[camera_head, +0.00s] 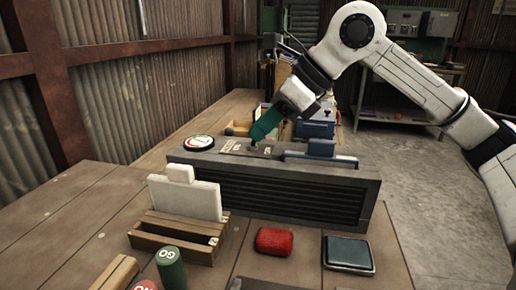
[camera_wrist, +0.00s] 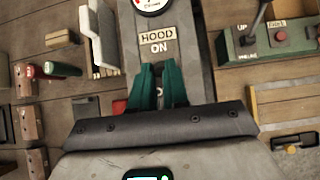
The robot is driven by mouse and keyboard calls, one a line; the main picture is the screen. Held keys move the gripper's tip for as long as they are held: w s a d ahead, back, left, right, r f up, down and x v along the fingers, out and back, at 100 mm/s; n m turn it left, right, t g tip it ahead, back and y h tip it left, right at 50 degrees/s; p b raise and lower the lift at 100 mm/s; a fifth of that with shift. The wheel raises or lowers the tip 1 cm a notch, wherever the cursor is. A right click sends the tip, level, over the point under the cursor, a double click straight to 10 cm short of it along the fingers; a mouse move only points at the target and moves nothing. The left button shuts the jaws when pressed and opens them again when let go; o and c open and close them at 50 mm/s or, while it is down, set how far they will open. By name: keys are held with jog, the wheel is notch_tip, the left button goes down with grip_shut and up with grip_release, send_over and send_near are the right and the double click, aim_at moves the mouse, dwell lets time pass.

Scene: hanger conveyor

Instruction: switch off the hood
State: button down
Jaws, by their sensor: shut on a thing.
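The hood control sits on top of a long dark grey housing with a slatted front (camera_head: 290,200). In the wrist view a label (camera_wrist: 156,40) reads HOOD ON, just beyond my fingertips. My gripper (camera_head: 254,140) reaches down to the panel; its two green fingers also show in the wrist view (camera_wrist: 159,80). They are shut on a small dark switch lever (camera_head: 253,149), mostly hidden between them. Its exact tilt cannot be told. A round gauge (camera_head: 199,143) sits on the left end of the panel and shows partly in the wrist view (camera_wrist: 152,4).
A white board (camera_head: 185,196) stands in a wooden holder (camera_head: 172,238) at front left. A red block (camera_head: 273,241), a dark square tray (camera_head: 348,254) and a green GO cylinder (camera_head: 171,268) are in front. A green control box (camera_wrist: 262,40) with a lever is at right.

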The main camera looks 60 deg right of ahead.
jog(key=shift+s+d+f+t+y+b, duration=0.1)
jog(key=shift+s+f+t+y+b, duration=0.25)
jog(key=shift+t+b, duration=0.9)
jog(key=shift+s+r+g+b, duration=0.1)
jog(key=shift+g+b, duration=0.15)
jog(key=shift+b, duration=0.2)
jog(key=c, duration=1.1)
grip_release()
jog(key=shift+r, duration=0.1)
jog(key=p+v, duration=0.1)
jog(key=v, duration=0.9)
jog(key=shift+s+d+r, duration=0.1)
jog(key=shift+s+r, duration=0.1)
jog(key=shift+s, duration=0.05)
